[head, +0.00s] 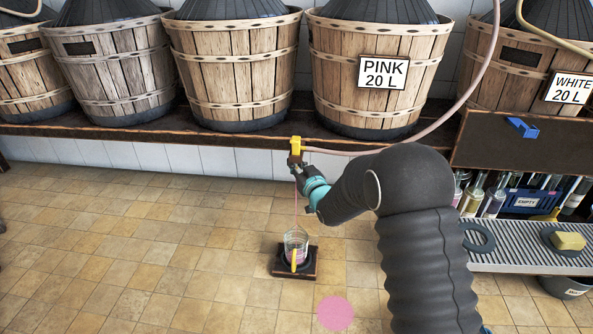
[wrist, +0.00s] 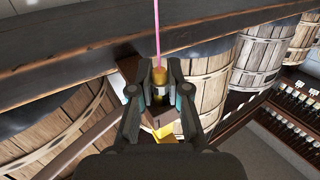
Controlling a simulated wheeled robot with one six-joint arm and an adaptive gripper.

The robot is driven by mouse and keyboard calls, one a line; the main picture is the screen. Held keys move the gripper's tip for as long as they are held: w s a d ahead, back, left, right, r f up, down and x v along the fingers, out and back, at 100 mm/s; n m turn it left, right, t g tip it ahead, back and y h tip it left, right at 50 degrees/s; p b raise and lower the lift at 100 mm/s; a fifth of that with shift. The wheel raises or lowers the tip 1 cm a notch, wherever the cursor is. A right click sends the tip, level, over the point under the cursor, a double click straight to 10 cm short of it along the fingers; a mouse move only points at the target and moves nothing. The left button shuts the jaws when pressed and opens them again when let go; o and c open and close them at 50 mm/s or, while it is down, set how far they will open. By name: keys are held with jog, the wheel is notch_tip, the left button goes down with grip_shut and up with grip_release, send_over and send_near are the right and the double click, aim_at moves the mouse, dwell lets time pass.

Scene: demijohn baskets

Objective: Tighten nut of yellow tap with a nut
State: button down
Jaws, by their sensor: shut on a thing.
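The yellow tap (head: 295,146) sits at the front edge of the dark shelf, below the baskets, with a pale pink hose running to it. My gripper (head: 297,173) is at the tap's lower end. In the wrist view my gripper (wrist: 160,84) has its fingers on both sides of a small brass-coloured nut (wrist: 159,74) and is shut on it. Yellow parts of the tap (wrist: 178,148) show behind the fingers. A thin pink stream (head: 297,208) runs from the tap down to a glass jug. The nut's thread is hidden.
The glass jug (head: 296,245) with a yellow handle holds pink liquid on a dark stand (head: 280,272). A pink puddle (head: 335,313) lies on the tiled floor. The PINK 20 L basket (head: 378,90) stands above on the shelf (head: 200,135). A metal rack (head: 520,260) is at right.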

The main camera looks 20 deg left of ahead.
jog(key=shift+a+m+t+h+b, duration=0.1)
jog(key=shift+m+t+h+b, duration=0.6)
jog(key=shift+m+h, duration=0.15)
jog(key=shift+r+m+t+h, duration=0.15)
jog(key=shift+m+t+h, duration=0.65)
jog(key=shift+h, duration=0.45)
jog(key=c, duration=1.1)
grip_release()
jog(key=v, duration=1.2)
jog(key=shift+d, duration=0.2)
